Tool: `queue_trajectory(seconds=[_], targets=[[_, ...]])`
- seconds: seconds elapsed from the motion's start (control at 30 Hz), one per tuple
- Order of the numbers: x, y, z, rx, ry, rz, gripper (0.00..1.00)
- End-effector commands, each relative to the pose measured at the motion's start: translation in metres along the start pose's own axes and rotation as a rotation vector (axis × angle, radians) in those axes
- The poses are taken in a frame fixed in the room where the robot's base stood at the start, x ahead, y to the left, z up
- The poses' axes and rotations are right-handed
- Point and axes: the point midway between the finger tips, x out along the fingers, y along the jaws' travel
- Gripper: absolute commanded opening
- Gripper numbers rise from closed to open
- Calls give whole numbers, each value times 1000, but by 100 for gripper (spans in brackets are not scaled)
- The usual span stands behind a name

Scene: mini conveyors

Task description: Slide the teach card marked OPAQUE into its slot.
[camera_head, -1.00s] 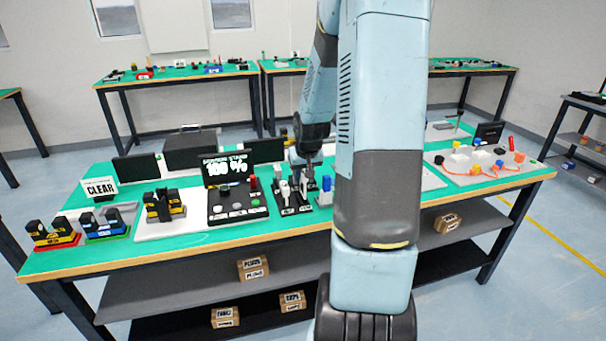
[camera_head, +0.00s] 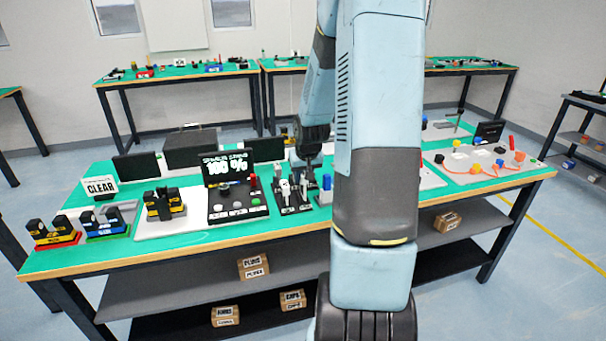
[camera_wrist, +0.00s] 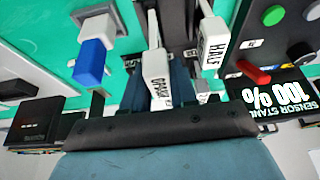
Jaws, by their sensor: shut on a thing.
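The white teach card marked OPAQUE (camera_wrist: 158,80) is between my gripper's fingers in the wrist view; its lettering is partly legible. My gripper (camera_wrist: 162,92) is shut on it, with dark blue fingers on either side. In the head view my gripper (camera_head: 309,168) is above the black card stand (camera_head: 291,208), partly hidden behind my arm. A second white card, marked HALF (camera_wrist: 213,42), stands beside the OPAQUE card in the wrist view. The slot under the held card is hard to make out, so I cannot tell how far the card is in.
A display (camera_head: 228,168) reads 100 % beside the stand, and shows upside down in the wrist view (camera_wrist: 275,95). A blue-ended block (camera_wrist: 89,62) stands on the other side. A red knob and green button sit near the display. My arm hides the table behind it.

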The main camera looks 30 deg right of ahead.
Motion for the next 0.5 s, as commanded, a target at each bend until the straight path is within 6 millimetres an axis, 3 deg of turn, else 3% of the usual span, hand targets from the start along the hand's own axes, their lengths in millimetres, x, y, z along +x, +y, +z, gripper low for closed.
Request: queue_trajectory(seconds=[0.5], targets=[[12, 1, 5, 1, -1, 0, 0]])
